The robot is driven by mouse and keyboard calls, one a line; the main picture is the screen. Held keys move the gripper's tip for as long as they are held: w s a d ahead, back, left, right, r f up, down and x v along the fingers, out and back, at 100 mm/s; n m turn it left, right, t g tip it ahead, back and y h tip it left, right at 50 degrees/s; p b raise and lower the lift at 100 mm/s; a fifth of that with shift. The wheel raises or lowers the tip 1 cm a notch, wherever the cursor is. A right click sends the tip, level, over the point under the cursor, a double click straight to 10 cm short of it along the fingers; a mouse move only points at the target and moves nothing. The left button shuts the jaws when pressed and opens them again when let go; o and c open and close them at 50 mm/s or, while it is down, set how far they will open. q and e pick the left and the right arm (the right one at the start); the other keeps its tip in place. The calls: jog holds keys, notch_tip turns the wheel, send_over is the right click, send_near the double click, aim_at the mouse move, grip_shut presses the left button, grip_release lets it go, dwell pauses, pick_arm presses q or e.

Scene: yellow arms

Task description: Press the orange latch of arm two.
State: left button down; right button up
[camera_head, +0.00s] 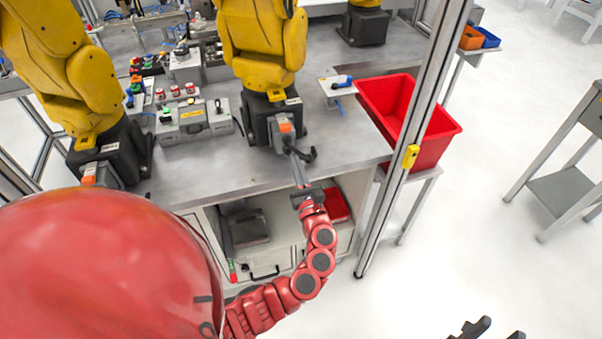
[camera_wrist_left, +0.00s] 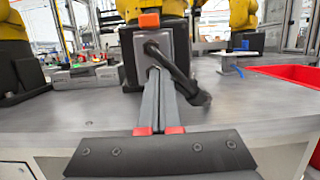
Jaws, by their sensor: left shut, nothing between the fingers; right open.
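An orange latch (camera_head: 285,127) sits on top of a grey connector block (camera_wrist_left: 126,44) at the front of the black base of the middle yellow arm (camera_head: 262,45). In the left wrist view the orange latch (camera_wrist_left: 149,20) shows near the top, above a black cable (camera_wrist_left: 178,70). My left gripper (camera_head: 293,156) is shut and empty, its fingers reaching toward the block below the latch. In the wrist view the fingertips (camera_wrist_left: 157,72) overlap the block's lower part; contact cannot be told. My right gripper (camera_head: 496,331) is open at the bottom edge, only its tips visible.
Another yellow arm (camera_head: 70,70) with its own orange latch (camera_head: 88,180) stands on the left. A grey control box (camera_head: 192,122) lies between the bases. A red bin (camera_head: 435,140) and a metal post (camera_head: 415,130) are right of the bench. Floor at right is mostly free.

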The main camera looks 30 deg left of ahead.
aim_at(290, 133)
pick_arm(q)
jog(key=x, duration=0.1)
jog(key=p+x, duration=0.1)
jog(key=x, duration=0.1)
jog(key=shift+a+r, duration=0.1)
jog(key=shift+r, duration=0.35)
notch_tip(290, 133, up, 2)
jog(key=shift+r+p, duration=0.25)
jog(key=shift+p, duration=0.25)
jog(key=shift+r, duration=0.3)
